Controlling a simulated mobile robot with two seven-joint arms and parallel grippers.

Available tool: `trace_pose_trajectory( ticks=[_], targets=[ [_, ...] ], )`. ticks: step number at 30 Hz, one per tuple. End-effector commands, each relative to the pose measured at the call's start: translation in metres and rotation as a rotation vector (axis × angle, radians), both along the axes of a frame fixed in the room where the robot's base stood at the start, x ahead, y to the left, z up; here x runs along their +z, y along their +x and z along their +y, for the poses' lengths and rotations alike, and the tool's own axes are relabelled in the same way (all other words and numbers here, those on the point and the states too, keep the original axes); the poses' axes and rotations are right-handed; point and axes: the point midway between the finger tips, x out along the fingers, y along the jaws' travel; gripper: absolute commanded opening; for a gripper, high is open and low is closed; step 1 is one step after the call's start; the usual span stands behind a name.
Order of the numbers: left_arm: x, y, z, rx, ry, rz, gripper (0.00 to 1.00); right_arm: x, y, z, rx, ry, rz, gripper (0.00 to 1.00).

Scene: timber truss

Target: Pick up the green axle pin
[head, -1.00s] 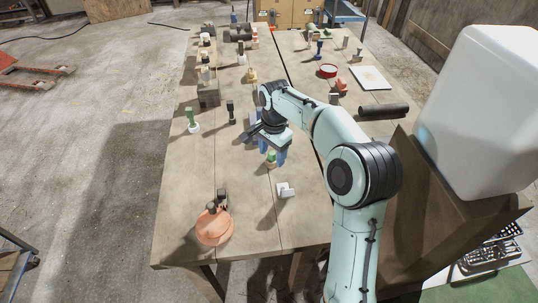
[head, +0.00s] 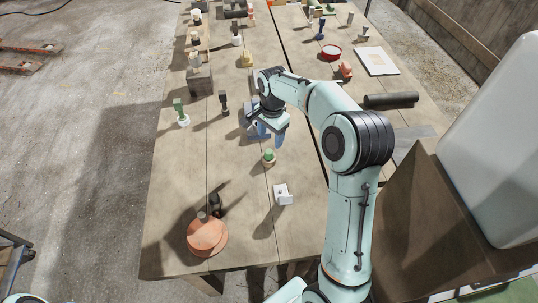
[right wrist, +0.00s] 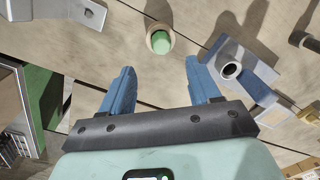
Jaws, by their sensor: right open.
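The green axle pin (head: 268,155) stands upright in a pale round holder on the table, just in front of my right gripper in the head view. In the right wrist view the pin's green top (right wrist: 160,43) shows inside a tan ring, beyond the fingertips and roughly centred between them. My right gripper (head: 269,136) is open and empty, with its blue fingers apart; they also show in the wrist view (right wrist: 158,70). The gripper does not touch the pin. My left gripper is out of view.
A grey metal bracket with a tube (right wrist: 230,70) lies close to the right finger in the wrist view. A white bracket (head: 284,194) and a copper-coloured disc (head: 206,235) are nearer the front edge. Another green piece in a white base (head: 180,108) stands left.

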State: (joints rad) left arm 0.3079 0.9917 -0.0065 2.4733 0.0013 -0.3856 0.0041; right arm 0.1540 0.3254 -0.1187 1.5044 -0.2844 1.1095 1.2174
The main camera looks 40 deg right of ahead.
Motion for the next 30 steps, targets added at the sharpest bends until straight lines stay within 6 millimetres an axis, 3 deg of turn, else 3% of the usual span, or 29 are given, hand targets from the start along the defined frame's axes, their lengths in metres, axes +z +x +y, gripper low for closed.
trace_pose_trajectory(
  ticks=[3,10,18,28,30],
  targets=[
    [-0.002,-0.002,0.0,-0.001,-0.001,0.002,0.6,-0.02,0.001,0.0,-0.001,0.001,0.002,0.62],
    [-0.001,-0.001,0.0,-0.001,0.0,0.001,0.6,-0.035,0.002,0.0,-0.001,0.0,-0.001,0.62],
    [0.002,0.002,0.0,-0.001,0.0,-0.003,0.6,-0.074,0.003,-0.001,0.0,0.0,0.001,0.62],
    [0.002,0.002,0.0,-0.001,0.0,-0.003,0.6,-0.081,0.004,0.0,0.0,-0.001,-0.002,0.62],
    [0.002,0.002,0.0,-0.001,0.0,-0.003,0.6,-0.081,0.004,0.0,0.0,-0.001,-0.002,0.39]
  ],
)
